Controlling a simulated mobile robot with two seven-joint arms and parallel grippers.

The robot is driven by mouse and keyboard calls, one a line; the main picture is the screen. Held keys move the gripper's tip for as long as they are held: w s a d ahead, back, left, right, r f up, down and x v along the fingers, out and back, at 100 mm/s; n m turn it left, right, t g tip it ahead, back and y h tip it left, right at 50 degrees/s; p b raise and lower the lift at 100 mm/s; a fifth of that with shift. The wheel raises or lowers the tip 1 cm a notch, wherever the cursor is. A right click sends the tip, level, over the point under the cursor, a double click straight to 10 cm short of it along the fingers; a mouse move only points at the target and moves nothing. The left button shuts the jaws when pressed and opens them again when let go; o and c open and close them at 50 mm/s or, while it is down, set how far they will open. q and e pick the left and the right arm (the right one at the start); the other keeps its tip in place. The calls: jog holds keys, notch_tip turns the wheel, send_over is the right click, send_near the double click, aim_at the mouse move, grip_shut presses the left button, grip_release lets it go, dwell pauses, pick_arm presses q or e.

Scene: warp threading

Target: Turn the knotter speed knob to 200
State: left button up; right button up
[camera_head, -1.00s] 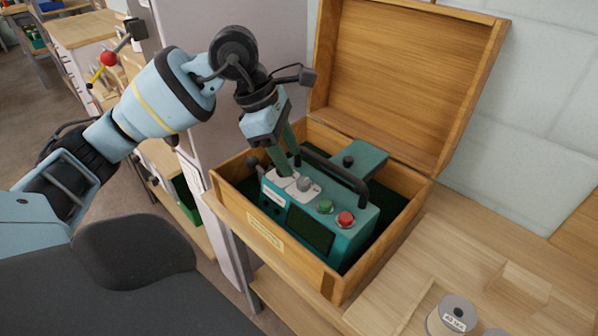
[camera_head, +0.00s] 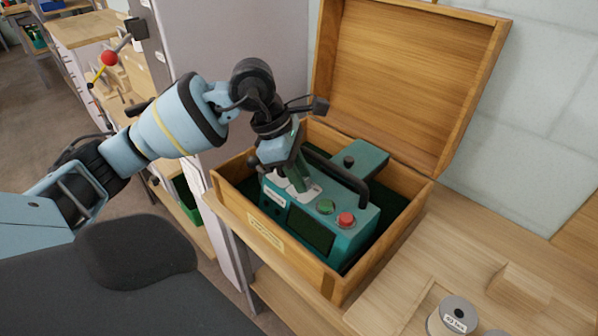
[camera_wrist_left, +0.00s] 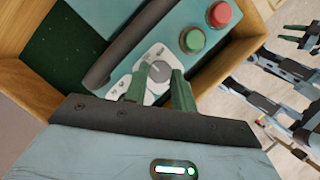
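The knotter is a teal control box (camera_head: 345,238) standing in an open wooden case. On its top are white dial plates (camera_wrist_left: 150,60), a grey knob (camera_wrist_left: 160,71), a green button (camera_head: 326,207) and a red button (camera_head: 346,219). My left gripper (camera_head: 301,188) points down at the dial plates and hides the knobs in the head view. In the left wrist view its green fingers (camera_wrist_left: 160,88) are open, one on each side of the grey knob; I cannot tell whether they touch it. Dial numbers are unreadable. My right gripper (camera_wrist_left: 298,36) shows small at upper right in the wrist view.
A black carry handle (camera_head: 337,176) runs along the box close behind my left gripper. The wooden case (camera_head: 262,245) has walls all round and its lid (camera_head: 410,80) stands open behind. A labelled spool (camera_head: 459,314) stands on the bench at right.

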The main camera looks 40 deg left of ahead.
pick_arm(q)
jog(key=shift+c, duration=1)
jog(key=shift+n, duration=0.3)
jog(key=n+t+y, duration=0.1)
jog(key=n, duration=0.1)
jog(key=shift+s+n+p, duration=0.15)
jog(key=shift+n+p, duration=0.2)
jog(key=shift+n, duration=0.05)
jog(key=n, duration=0.2)
jog(key=shift+d+n+t+y, duration=0.2)
jog(key=shift+n+t+y, duration=0.1)
jog(key=shift+t, duration=0.1)
jog(key=shift+s+d+n+y+p, duration=0.15)
jog(key=shift+n+y+p, duration=0.5)
jog(key=shift+n, duration=1.25)
jog(key=o, duration=1)
jog(key=shift+r+t, duration=0.1)
jog(key=shift+t, duration=0.2)
